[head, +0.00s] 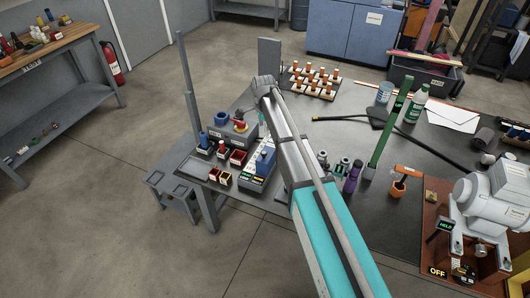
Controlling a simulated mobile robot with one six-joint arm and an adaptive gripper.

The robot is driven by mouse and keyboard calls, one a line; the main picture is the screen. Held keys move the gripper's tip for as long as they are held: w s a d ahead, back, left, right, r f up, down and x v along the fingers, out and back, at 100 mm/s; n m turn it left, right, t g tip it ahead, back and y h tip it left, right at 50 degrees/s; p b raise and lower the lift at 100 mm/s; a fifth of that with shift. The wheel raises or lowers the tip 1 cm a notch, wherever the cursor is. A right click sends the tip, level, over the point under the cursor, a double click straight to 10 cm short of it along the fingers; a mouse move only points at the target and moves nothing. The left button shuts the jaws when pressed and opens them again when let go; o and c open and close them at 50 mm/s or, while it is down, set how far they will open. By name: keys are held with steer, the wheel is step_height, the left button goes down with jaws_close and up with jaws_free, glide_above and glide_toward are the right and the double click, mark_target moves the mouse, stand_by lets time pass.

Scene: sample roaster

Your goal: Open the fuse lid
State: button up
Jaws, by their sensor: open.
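I cannot make out a part that is clearly the fuse lid. A grey control box (217,138) with a blue knob and a red button on a yellow base stands on the left part of the table. In front of it a blue-grey unit (254,178) with small labels and a blue top part is partly covered by my arm. My arm (285,130) reaches away from me over the table, with its far end above the back edge. My gripper's fingers are not visible.
A rack with orange-topped pegs (308,84) stands at the back. A tall green post (388,128), a purple bottle (353,177) and an orange-handled tool (400,183) stand right of my arm. A white machine (497,203) is at far right. A grey pole (186,80) rises at left.

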mark_target(264, 153)
steer(key=shift+f, duration=0.15)
step_height(264, 153, down, 14)
steer(key=b, duration=1.3)
steer(key=shift+r+b, duration=0.25)
steer(key=shift+b, duration=0.1)
